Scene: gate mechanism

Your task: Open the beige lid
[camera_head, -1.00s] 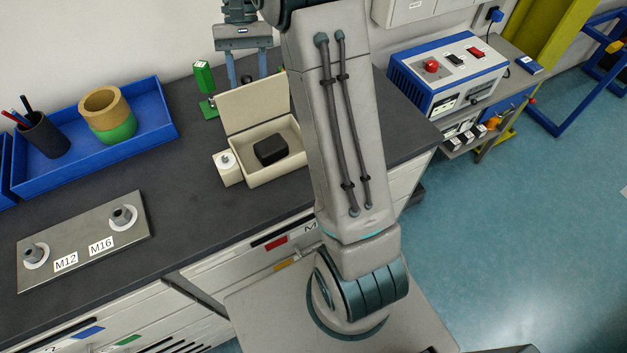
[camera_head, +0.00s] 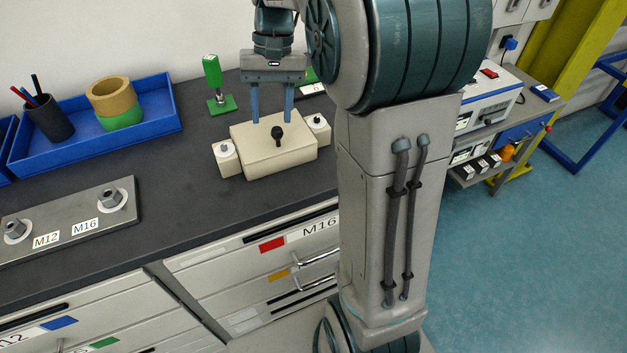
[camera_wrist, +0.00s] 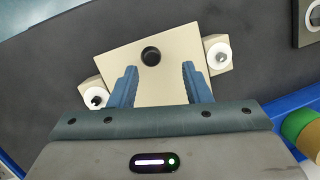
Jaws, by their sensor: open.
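The beige lid (camera_head: 262,150) lies flat and shut on its box, with a black knob (camera_head: 278,134) standing on top. In the wrist view, the lid (camera_wrist: 120,62) fills the middle and its round black knob (camera_wrist: 151,55) shows just beyond my fingertips. My gripper (camera_head: 272,119) is open, with its two blue fingers pointing down over the lid. The knob lies between the lines of the fingers, and nothing is held. I cannot tell whether the fingertips touch the lid. The box's inside is hidden.
Beige blocks with white discs stand at the box's left (camera_head: 227,158) and right (camera_head: 318,129). A green clamp-like piece (camera_head: 217,85) stands behind. A blue tray (camera_head: 150,115) and a metal plate (camera_head: 65,222) are at left. The dark worktop in front is clear.

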